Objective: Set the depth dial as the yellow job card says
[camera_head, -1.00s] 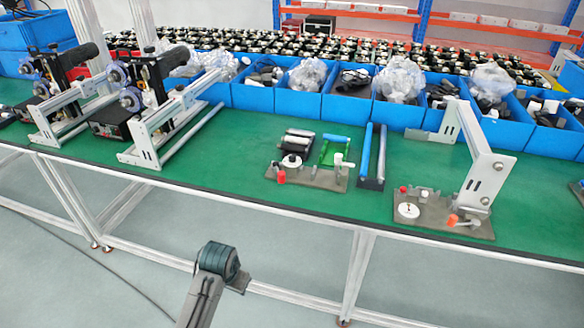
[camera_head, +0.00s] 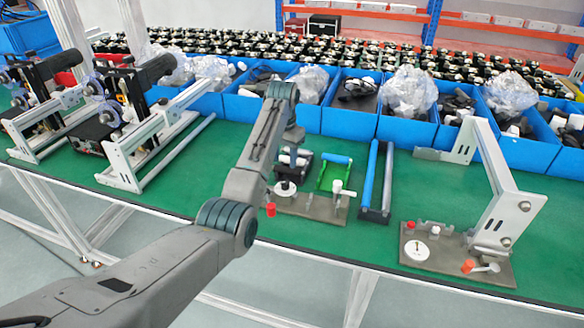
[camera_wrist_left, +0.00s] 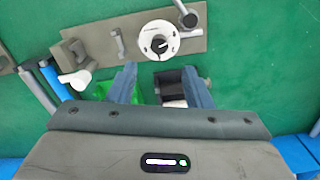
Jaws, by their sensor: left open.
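A white round dial (camera_wrist_left: 158,40) with a dark centre and a light pointer mark sits on a grey-brown plate (camera_wrist_left: 105,32) in the left wrist view. Its scale is too small to read. In the head view this dial (camera_head: 284,188) is on the left fixture, and a similar white dial (camera_head: 417,251) is on the right fixture. I cannot tell which is the depth dial. My left gripper (camera_wrist_left: 158,80) is open and empty, its fingertips just short of the dial and apart from it. In the head view the left gripper (camera_head: 291,150) is partly hidden by its wrist. No yellow job card is visible.
A blue roller stand (camera_head: 376,190) stands right of the fixture. Blue bins (camera_head: 350,125) line the back. Green bench top (camera_head: 330,240) is bare in front.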

